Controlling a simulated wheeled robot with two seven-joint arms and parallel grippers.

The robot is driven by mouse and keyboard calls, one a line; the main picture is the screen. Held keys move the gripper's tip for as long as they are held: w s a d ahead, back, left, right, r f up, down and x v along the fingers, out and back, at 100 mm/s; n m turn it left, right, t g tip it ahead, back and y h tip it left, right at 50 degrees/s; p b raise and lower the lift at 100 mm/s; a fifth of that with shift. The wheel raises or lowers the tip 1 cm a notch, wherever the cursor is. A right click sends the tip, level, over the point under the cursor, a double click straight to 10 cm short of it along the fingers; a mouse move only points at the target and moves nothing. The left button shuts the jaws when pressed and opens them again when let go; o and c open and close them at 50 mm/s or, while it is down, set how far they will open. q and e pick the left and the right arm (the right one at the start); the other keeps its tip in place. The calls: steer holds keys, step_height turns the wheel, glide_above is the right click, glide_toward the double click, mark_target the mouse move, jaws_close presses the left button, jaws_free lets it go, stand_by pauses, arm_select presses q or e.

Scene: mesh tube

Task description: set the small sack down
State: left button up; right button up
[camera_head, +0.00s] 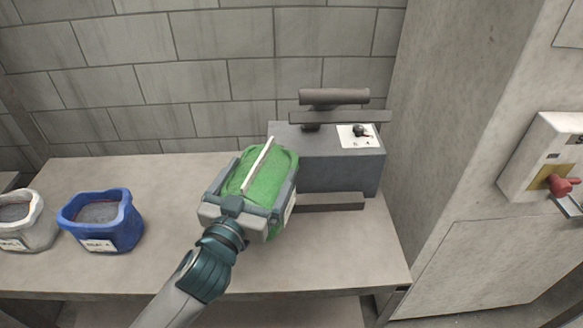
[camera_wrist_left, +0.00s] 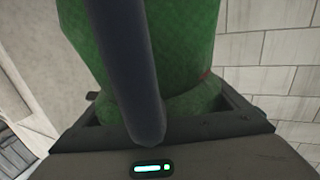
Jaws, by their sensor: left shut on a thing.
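The small sack (camera_head: 264,180) is green, with a pale strip across its top and part of a white label on its right side. My left gripper (camera_head: 254,190) is shut on it, with a finger along each side. The sack is over the right part of the bench, in front of the grey machine. Its underside is hidden, so I cannot tell whether it touches the bench. In the left wrist view the green sack (camera_wrist_left: 185,45) fills the middle, behind a dark bar. My right gripper is not in view.
A grey machine (camera_head: 338,172) with a dark roller bar on top stands behind the sack. A blue open sack (camera_head: 125,222) and a white one (camera_head: 38,228) stand at left on the bench (camera_head: 165,180). A pillar and red-handled switch box (camera_head: 545,150) are at right.

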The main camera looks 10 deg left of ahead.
mark_target(233, 184)
arm_select(q)
steer(key=a+y, duration=0.1)
steer(key=a, duration=0.1)
steer(key=s+a+f+n+y, duration=0.1)
steer(key=a, duration=0.1)
steer(key=a+f, duration=0.1)
steer(key=a, duration=0.1)
steer(key=shift+s+f+n+y, duration=0.1)
steer(key=shift+s+n+y, duration=0.1)
steer(key=shift+n+y, duration=0.2)
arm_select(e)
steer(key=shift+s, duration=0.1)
arm_select(q)
steer(key=shift+d, duration=0.2)
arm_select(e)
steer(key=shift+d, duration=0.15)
